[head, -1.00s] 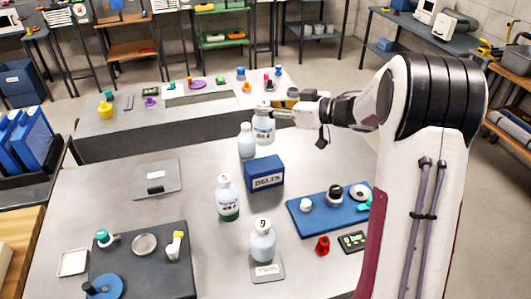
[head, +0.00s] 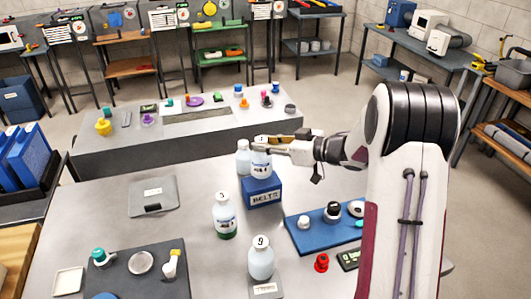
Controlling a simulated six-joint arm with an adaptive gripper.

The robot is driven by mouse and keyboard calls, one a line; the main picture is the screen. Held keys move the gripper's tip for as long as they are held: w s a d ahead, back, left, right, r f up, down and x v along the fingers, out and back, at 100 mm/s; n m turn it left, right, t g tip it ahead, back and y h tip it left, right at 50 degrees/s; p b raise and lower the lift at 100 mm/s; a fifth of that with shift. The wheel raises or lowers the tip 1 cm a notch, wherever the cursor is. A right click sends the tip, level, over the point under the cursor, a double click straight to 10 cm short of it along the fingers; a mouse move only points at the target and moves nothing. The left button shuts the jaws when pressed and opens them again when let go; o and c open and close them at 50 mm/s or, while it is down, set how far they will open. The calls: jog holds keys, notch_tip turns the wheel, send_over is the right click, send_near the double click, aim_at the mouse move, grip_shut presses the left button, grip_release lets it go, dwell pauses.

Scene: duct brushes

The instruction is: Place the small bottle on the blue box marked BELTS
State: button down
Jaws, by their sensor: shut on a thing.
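The small bottle (head: 262,164), white with a dark label, is upright in my gripper (head: 262,146). My gripper reaches in from the right and is shut on the bottle's upper part. The blue box marked BELTS (head: 264,198) is directly below the bottle in the head view. The bottle's base overlaps the box's top face; I cannot tell whether it touches or hangs just above it.
A white bottle (head: 243,158) stands close behind-left of the box. A bottle with green liquid (head: 225,217) stands front-left, and a bottle marked 9 (head: 261,260) in front. A blue mat (head: 302,236) with several small parts lies to the right.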

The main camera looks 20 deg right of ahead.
jog(key=shift+f, duration=1.8)
jog(key=c, duration=1.7)
grip_release()
jog(key=shift+r, duration=0.2)
jog(key=shift+v, duration=6.05)
jog(key=shift+w, duration=0.1)
